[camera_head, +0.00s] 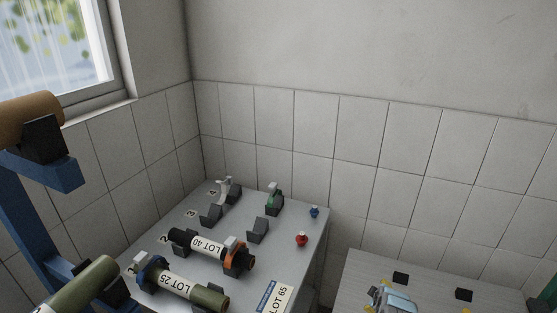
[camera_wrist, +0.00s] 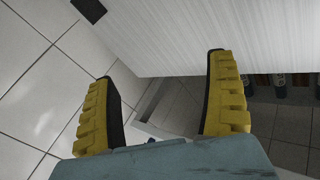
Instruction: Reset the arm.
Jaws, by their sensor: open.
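My gripper (camera_wrist: 160,68) is open in the wrist view, its two yellow-padded fingers spread wide with nothing between them. Beyond the fingers are a pale panel or tabletop (camera_wrist: 190,30) and grey tiles. In the head view, a light blue and yellow part that looks like my gripper (camera_head: 385,298) shows at the bottom edge, over the right-hand table. The rest of my arm is cut off there, and the fingertips are not clear. It appears apart from the grey table with the rolls.
The grey table (camera_head: 190,222) bears dark cradles, a roll labelled LOT 40 (camera_head: 208,246), a roll labelled LOT 25 (camera_head: 178,282), a LOT 65 card (camera_head: 277,298), and red (camera_head: 302,239) and blue (camera_head: 314,211) knobs. A blue rack (camera_head: 30,215) with rolls stands left. Black blocks (camera_head: 400,278) lie on the right table (camera_head: 365,268).

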